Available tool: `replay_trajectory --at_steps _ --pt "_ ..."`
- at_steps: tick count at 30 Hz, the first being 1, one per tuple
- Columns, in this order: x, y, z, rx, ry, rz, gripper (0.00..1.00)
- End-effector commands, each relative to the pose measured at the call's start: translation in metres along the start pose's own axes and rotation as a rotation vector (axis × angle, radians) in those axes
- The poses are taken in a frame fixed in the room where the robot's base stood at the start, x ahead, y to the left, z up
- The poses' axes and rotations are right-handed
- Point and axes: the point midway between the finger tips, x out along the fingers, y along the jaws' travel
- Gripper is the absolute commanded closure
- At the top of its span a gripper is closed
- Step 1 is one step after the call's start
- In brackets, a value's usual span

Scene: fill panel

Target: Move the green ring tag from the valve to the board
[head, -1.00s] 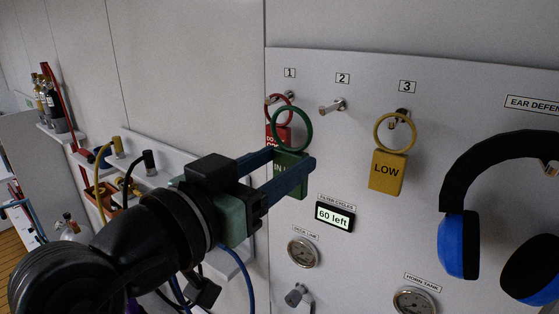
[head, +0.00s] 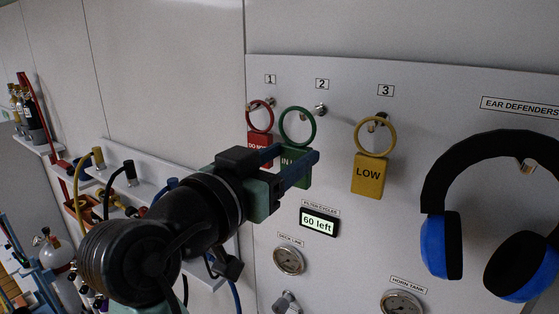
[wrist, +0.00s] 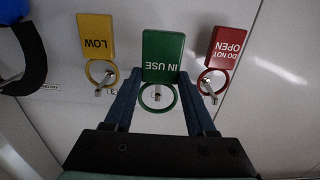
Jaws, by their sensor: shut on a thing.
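The green ring tag (head: 295,163) reads "IN USE" in the wrist view (wrist: 161,58). My gripper (head: 300,156) is shut on its plate, with one finger on each side in the wrist view (wrist: 160,73). The tag hangs upright in front of the board (head: 360,240), its ring at the upper end. Hook 2 (head: 320,109) is at the ring's upper right edge in the head view. I cannot tell whether the ring is around the hook or only in front of it. The valve is not clearly identifiable.
A red tag (head: 259,146) hangs on hook 1, close to the left of the green tag. A yellow "LOW" tag (head: 369,176) hangs on hook 3 to the right. Ear defenders (head: 440,245), a "60 left" display (head: 319,223) and gauges (head: 289,261) are also on the board.

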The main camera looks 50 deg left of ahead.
Motion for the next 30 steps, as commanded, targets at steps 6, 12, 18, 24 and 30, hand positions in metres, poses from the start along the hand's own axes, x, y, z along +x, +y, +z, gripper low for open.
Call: replay_trajectory --at_steps 6,12,18,24,30 --pt "0.013 0.0 0.0 -0.001 0.0 0.0 0.96" --pt "0.025 0.0 0.0 -0.002 0.001 0.001 0.96" --pt "0.037 0.0 0.003 -0.001 0.0 -0.001 0.96" --pt "0.044 0.0 0.005 0.0 0.0 0.0 0.96" --pt "0.046 0.0 0.006 0.0 0.001 -0.001 0.96"
